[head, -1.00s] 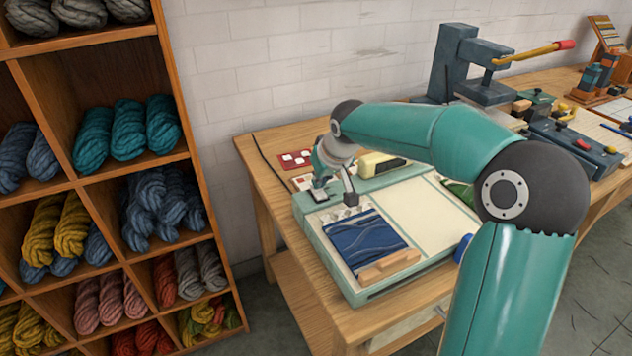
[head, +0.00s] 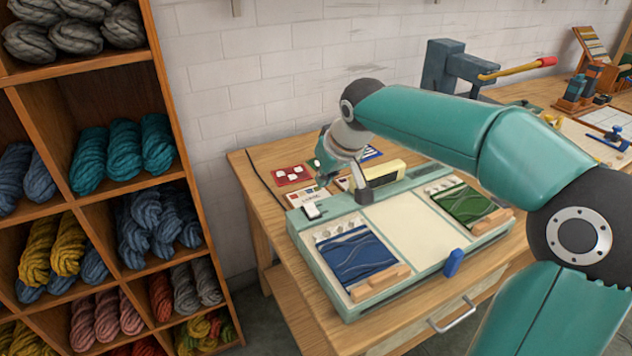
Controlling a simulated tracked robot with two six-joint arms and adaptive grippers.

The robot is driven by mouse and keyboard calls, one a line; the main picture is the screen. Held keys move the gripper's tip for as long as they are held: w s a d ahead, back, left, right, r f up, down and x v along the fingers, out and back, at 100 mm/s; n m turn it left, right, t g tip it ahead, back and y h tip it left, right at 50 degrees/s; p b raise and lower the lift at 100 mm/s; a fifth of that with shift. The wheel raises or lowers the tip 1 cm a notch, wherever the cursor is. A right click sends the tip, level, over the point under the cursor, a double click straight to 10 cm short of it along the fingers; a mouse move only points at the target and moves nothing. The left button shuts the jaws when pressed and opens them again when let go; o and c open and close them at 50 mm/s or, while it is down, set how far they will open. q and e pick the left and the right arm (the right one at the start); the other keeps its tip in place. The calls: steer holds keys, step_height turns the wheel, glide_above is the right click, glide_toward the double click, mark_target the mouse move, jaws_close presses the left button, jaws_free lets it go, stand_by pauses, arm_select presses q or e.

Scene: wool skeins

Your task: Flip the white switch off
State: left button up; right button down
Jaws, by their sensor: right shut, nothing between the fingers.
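My right gripper (head: 342,186) is shut and empty, above the back edge of the board, to the right of and higher than the switch. My left gripper is not in view.
The board bears a blue patterned panel (head: 355,255), a green one (head: 462,203) and a blue knob (head: 453,262). A cream-topped block (head: 384,172) stands close behind my gripper. Cards (head: 292,175) lie behind the board. A yarn shelf (head: 190,130) stands left.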

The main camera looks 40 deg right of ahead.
steer(key=shift+s+a+r, duration=0.25)
steer(key=shift+s+r, duration=0.5)
steer(key=a+f+g+p, duration=0.1)
steer(key=f, duration=0.1)
steer(key=w+a+f+p, duration=0.1)
steer(key=f, duration=0.1)
steer(key=w+a+f+n+g+y, duration=0.1)
steer(key=a+f, duration=0.1)
steer(key=f, duration=0.1)
steer(key=shift+w+g+p, duration=0.15)
steer(key=shift+g+p, duration=0.15)
steer(key=shift+p, duration=0.1)
steer(key=s+a+f+n+g+y+p, duration=0.25)
steer(key=a+f, duration=0.65)
steer(key=f, duration=0.5)
steer(key=s+a+f+m+y+p, duration=0.2)
steer(key=s+a+f, duration=1.1)
steer(key=a+f, duration=0.3)
steer(key=shift+s+a+f+p, duration=0.3)
steer(key=shift+a, duration=0.2)
